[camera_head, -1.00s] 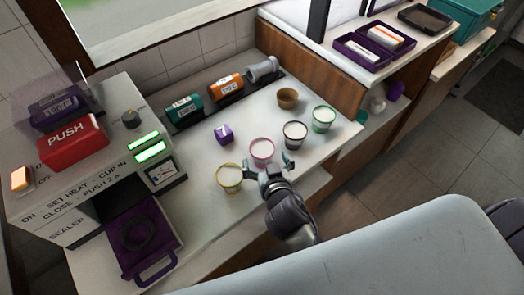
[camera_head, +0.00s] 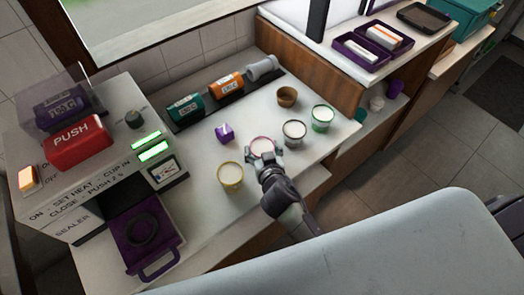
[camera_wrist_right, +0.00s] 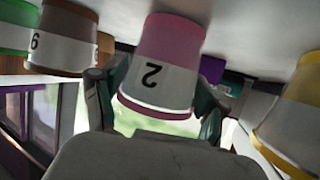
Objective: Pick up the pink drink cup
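The pink drink cup (camera_head: 262,145) stands on the white counter, with a pink rim and pale contents. In the right wrist view the pink cup (camera_wrist_right: 160,70) appears upside down, with a white band and a dark number 2. My right gripper (camera_head: 263,155) is at the cup's near side, with a finger on each side of it. In the wrist view the fingers of my right gripper (camera_wrist_right: 155,105) look spread around the cup; I cannot tell whether they touch it. My left gripper is not in view.
A yellow cup (camera_head: 230,175) stands close to the left, a dark-rimmed cup (camera_head: 294,132) and a green cup (camera_head: 322,117) to the right. The sealer machine (camera_head: 90,165) is at left.

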